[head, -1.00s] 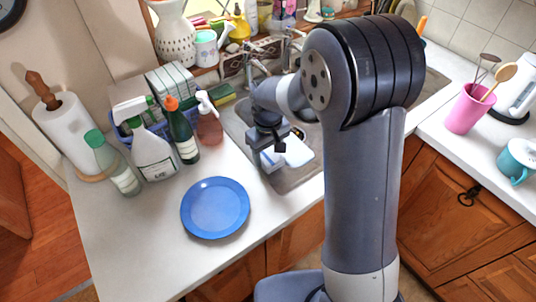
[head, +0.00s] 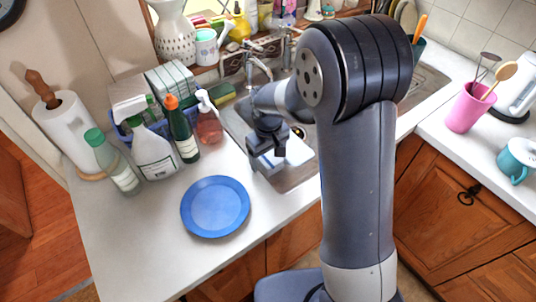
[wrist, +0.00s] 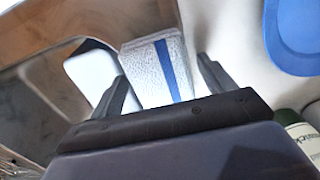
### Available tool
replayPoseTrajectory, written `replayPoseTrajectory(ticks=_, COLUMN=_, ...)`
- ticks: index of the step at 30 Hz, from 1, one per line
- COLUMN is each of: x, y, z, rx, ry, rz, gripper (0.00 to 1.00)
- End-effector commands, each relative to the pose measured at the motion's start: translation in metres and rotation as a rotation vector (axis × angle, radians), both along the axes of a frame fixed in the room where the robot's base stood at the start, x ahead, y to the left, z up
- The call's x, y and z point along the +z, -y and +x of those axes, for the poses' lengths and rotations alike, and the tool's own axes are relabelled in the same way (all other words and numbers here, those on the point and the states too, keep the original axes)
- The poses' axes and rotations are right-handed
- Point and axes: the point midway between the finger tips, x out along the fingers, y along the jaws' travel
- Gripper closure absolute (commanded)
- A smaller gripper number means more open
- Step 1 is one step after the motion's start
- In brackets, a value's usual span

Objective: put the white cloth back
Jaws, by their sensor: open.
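A white textured cloth with a blue stripe (wrist: 155,65) lies between the spread fingers of my gripper (wrist: 162,72) in the wrist view. It is at the sink's near edge, with the blue plate to its right. My gripper is open, and I cannot tell whether the fingers touch the cloth. In the head view my gripper (head: 267,160) hangs over the front left rim of the sink and largely hides the cloth. A smooth white piece (wrist: 92,72) lies inside the sink beside the cloth; it also shows in the head view (head: 298,150).
A blue plate (head: 215,207) lies on the white counter (head: 130,245). Several bottles, including a white spray bottle (head: 153,155), stand left of the sink. A paper towel roll (head: 72,132) stands at far left. A faucet (head: 258,65) rises behind the sink.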

Motion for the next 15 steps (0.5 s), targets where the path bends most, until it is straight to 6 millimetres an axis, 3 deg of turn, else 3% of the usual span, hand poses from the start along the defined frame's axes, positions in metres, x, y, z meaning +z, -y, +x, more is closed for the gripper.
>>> replayPoseTrajectory(ticks=5, x=0.009, y=0.0, z=0.001, rx=0.0, ry=0.003, rz=0.001, gripper=0.22)
replayPoseTrajectory(ticks=15, x=0.078, y=0.0, z=0.001, rx=0.0, ry=0.007, rz=0.002, gripper=0.22)
